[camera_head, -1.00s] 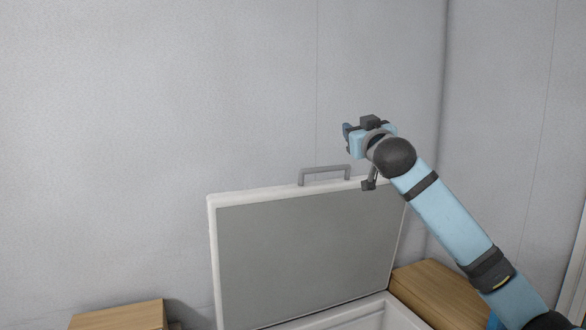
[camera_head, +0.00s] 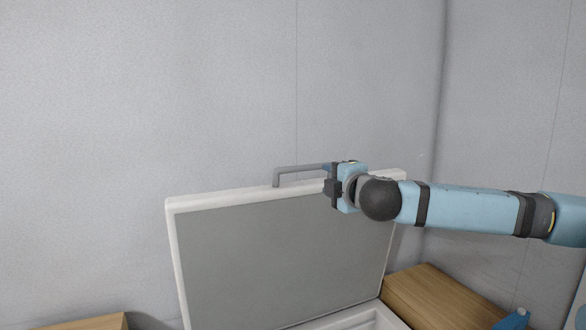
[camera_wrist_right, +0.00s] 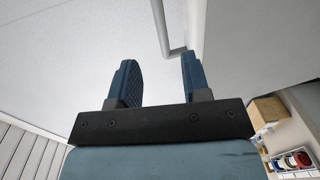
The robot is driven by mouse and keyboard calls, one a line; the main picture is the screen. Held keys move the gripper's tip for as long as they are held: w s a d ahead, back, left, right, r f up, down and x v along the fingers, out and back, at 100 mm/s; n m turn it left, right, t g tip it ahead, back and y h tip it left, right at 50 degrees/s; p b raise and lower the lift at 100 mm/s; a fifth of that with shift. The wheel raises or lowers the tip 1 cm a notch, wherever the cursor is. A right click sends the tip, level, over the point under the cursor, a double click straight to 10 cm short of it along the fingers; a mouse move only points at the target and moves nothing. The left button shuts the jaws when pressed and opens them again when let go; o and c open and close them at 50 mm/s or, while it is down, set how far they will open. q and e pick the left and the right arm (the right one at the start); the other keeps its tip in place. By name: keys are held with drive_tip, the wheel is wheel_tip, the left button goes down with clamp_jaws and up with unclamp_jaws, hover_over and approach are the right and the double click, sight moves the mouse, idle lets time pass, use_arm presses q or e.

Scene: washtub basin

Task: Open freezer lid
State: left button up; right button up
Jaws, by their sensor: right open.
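The freezer lid (camera_head: 280,262) stands raised, its grey inner panel facing me and its white rim around it. A grey bar handle (camera_head: 296,170) is on its top edge; the handle's right end is hidden behind my right gripper (camera_head: 331,178). In the right wrist view the handle (camera_wrist_right: 163,32) runs down between and beyond the two blue fingertips of my right gripper (camera_wrist_right: 158,75), which are apart with nothing between them. Whether the gripper touches the lid I cannot tell. The freezer's white body rim (camera_head: 350,318) shows below. My left gripper is not in view.
A wooden box (camera_head: 440,292) stands right of the freezer, and another wooden top (camera_head: 90,323) is at the lower left. A blue object (camera_head: 513,320) is at the lower right. The grey wall (camera_head: 120,120) is close behind the lid.

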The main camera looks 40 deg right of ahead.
sight(307, 169)
drive_tip(key=p+x, duration=0.3)
drive_tip(key=x, duration=0.9)
drive_tip(key=shift+w+a, duration=0.1)
drive_tip(key=shift+w, duration=0.1)
drive_tip(key=shift+w+f+p, duration=0.1)
drive_tip(key=shift+w+p, duration=0.2)
drive_tip(key=shift+w, duration=0.3)
drive_tip(key=shift+d, duration=0.25)
clamp_jaws()
